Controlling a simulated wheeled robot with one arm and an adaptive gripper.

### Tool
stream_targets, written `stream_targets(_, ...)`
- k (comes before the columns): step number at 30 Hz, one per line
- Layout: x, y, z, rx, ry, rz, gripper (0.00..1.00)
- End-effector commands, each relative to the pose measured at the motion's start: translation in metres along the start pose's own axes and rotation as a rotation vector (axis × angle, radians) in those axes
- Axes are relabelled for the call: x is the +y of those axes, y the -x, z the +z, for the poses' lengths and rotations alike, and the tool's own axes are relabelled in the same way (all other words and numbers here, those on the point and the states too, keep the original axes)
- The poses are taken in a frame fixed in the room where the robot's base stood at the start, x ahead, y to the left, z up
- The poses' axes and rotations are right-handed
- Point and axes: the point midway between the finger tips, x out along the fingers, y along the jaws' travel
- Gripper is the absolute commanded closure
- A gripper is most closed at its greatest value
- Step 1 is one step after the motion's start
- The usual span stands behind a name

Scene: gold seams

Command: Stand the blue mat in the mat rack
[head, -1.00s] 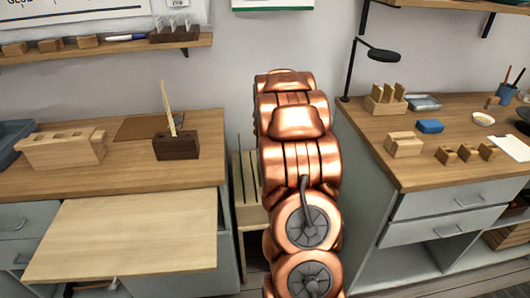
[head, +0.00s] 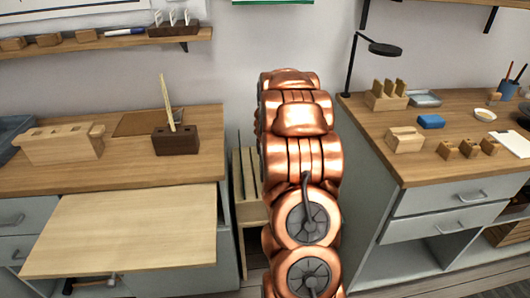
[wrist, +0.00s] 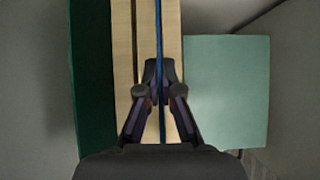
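In the wrist view the blue mat (wrist: 158,25) shows edge-on as a thin blue strip. My gripper (wrist: 160,76) has its two fingers closed in on either side of this strip, holding it between the tips. Pale wooden bars of the mat rack (wrist: 172,30) with dark gaps lie below, running the same way as the strip. I cannot tell how deep the mat sits in a slot. In the head view the wooden rack (head: 246,188) stands on the floor between two benches. My arm hides the gripper, the mat and part of the rack there.
In the wrist view a dark green panel (wrist: 90,80) lies left of the rack and a pale green one (wrist: 226,90) right. The left bench (head: 60,182) has a pulled-out board (head: 130,230). The right bench (head: 400,165) with drawers stands close to my arm.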

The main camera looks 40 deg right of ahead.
Motion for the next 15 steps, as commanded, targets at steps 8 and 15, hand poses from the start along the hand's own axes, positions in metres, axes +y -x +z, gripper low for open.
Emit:
stream_targets(8,-0.0001,-0.0048,-0.0037,-0.001,-0.001,0.0,1.0)
stream_targets(15,-0.0001,-0.0075,-0.0059,-0.001,0.0,0.0,1.0)
